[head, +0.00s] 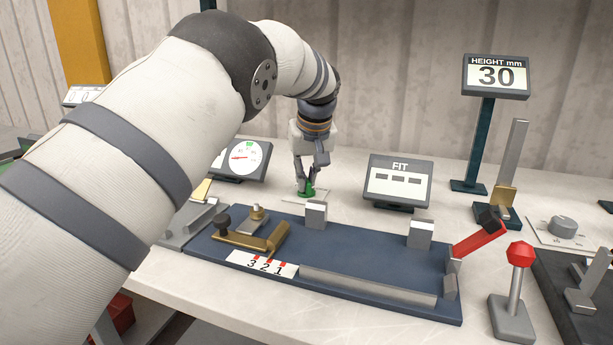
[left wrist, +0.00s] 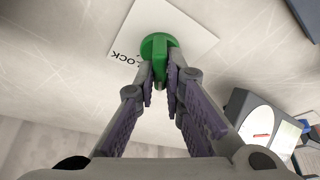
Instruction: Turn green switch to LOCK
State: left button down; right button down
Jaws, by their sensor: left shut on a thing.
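The green switch (head: 307,190) stands on a small white plate on the bench, behind the blue fixture. In the left wrist view the green switch (left wrist: 156,43) shows a round base with a raised grip, and its white plate (left wrist: 190,25) carries dark lettering that reads LOCK, beside the switch. My left gripper (head: 306,182) points down from above and is shut on the switch's grip; its fingers (left wrist: 164,82) sit on either side of the grip in the left wrist view. The fingers hide part of the grip, so its exact pointing is hard to tell. My right gripper is not in view.
The blue fixture (head: 345,258) with blocks and a brass lever lies in front. A dial gauge (head: 243,160) stands left of the switch and the FIT display (head: 399,182) right. A height display (head: 497,77), red lever (head: 480,240) and red-knobbed stick (head: 520,256) are at right.

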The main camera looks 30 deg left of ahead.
pick_arm(q)
jog(key=shift+r+m+t+h+p, duration=0.2)
jog(key=shift+m+p, duration=0.1)
jog(key=shift+m, duration=0.25)
jog(key=shift+r+m+t+h+p, duration=0.1)
jog(key=shift+m+h+p, duration=0.15)
jog(key=shift+m, duration=0.3)
jog(key=shift+f+m+h, duration=0.1)
jog(key=shift+m+h, duration=0.15)
jog(key=shift+m, duration=0.75)
jog(key=shift+f+m+t+h+p, duration=0.1)
jog(key=shift+m+t+h+p, duration=0.2)
jog(key=shift+m, duration=0.5)
jog(key=shift+a+f+m+h, duration=0.15)
jog(key=shift+m+h, duration=0.25)
jog(key=shift+m, duration=0.6)
jog(key=shift+f+m+h, duration=0.1)
jog(key=shift+m+h, duration=0.2)
jog(key=shift+m, duration=0.5)
jog(key=m+h+b, duration=0.1)
jog(key=m, duration=0.1)
jog(key=shift+m, duration=0.4)
jog(key=shift+m+h, duration=0.3)
jog(key=shift+m, duration=0.4)
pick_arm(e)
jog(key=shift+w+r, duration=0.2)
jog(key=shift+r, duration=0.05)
